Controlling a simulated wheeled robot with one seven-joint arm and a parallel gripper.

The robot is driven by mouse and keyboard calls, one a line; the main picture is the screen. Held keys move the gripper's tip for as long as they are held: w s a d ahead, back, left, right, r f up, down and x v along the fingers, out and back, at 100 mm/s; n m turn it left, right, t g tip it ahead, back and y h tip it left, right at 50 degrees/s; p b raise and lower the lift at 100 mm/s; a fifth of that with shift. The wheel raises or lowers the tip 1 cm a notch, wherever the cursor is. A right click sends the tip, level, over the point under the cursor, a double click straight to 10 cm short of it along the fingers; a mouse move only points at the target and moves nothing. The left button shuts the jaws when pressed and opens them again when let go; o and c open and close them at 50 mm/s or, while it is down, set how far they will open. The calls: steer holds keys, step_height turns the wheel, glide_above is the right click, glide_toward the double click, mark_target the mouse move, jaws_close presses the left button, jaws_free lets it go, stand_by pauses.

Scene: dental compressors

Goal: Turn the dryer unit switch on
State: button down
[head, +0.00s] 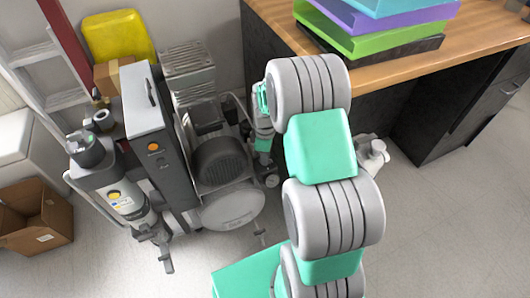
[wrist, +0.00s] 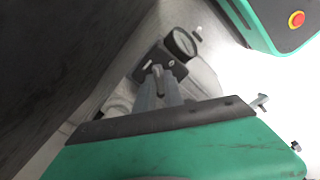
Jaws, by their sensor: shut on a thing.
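In the wrist view my gripper (wrist: 160,84) reaches to a small black box (wrist: 161,64) with a pale mark on it. The fingers are close together, shut on a small grey lever or knob (wrist: 158,69) at the box's face. The fingertips hide most of this part, and I cannot tell its position or whether it is the dryer unit switch. In the head view a tall grey cabinet (head: 153,110), possibly the dryer unit, has an orange round control (head: 153,147) on its front. My gripper is right of this cabinet, mostly hidden by my arm.
A round gauge (wrist: 181,43) sits beside the black box. The compressor motor (head: 221,160) and a pale round tank (head: 234,207) are left of my arm. A wooden desk (head: 400,68) with stacked trays (head: 385,42) stands right. A cardboard box (head: 36,215) is far left.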

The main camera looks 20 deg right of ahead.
steer(key=n+p, duration=0.1)
steer(key=n, duration=0.2)
steer(key=shift+r+n+p, duration=0.15)
steer(key=shift+n+p, duration=0.15)
steer(key=shift+n, duration=0.1)
steer(key=shift+n+p, duration=0.6)
steer(key=shift+n, duration=1.1)
steer(key=c, duration=1.4)
jaws_free()
steer(key=shift+c, duration=0.2)
step_height(320, 180, up, 8)
steer(key=shift+f+p, duration=0.2)
steer(key=shift+p, duration=0.85)
